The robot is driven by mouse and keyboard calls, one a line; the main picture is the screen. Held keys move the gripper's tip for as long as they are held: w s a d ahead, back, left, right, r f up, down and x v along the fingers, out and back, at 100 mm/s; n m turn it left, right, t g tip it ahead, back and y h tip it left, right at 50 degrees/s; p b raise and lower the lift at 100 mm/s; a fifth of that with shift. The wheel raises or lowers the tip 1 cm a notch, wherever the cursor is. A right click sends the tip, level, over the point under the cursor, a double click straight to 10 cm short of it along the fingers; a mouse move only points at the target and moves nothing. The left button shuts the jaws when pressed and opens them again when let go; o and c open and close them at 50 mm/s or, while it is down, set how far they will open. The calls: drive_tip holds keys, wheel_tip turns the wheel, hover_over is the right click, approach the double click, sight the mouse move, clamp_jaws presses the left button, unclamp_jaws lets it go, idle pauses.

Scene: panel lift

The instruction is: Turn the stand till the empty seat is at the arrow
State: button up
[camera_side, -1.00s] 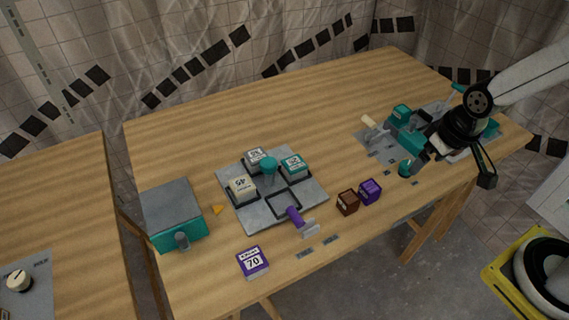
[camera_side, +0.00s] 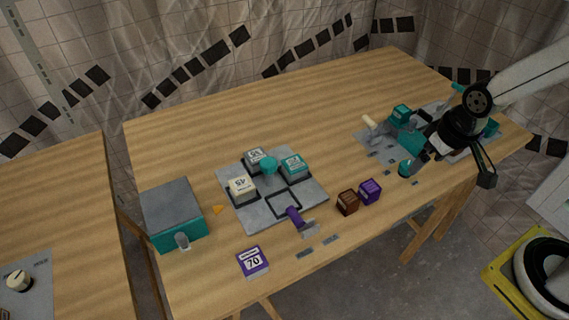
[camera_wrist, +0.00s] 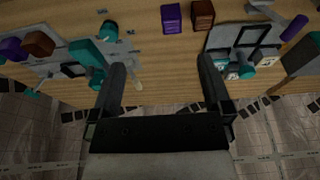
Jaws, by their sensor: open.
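The stand is a grey square plate (camera_side: 313,191) with a teal knob (camera_side: 268,166) at its middle. Three seats hold numbered blocks: a cream one (camera_side: 242,189) at left, a grey-white one (camera_side: 255,158) at the back and a teal one (camera_side: 293,166) at right. The empty seat (camera_side: 284,205) is a dark square outline at the front. A small orange arrow (camera_side: 218,210) lies left of the stand, beside the cream block. My gripper (camera_wrist: 163,82) is open and empty, far right of the stand in the side view. The stand shows at upper right in the wrist view.
A purple block marked 70 (camera_side: 253,262), a brown cube (camera_side: 347,202) and a purple cube (camera_side: 369,191) lie near the front. A purple-handled piece (camera_side: 295,216) is at the stand's front edge. A teal-sided box (camera_side: 174,214) stands left. The back of the table is clear.

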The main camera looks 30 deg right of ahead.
drive_tip(key=n+g, duration=0.2)
drive_tip(key=n, duration=0.9)
hover_over(269, 162)
drive_tip(key=d, duration=0.1)
wheel_tip(269, 162, down, 5)
drive_tip(key=shift+s+r, duration=0.1)
drive_tip(key=shift+s, duration=0.05)
drive_tip(key=shift+w+a+f+g, duration=0.2)
drive_tip(key=shift+a+f+g, duration=0.15)
drive_tip(key=shift+a, duration=0.25)
drive_tip(key=shift+f, duration=0.15)
drive_tip(key=shift+f, duration=3.75)
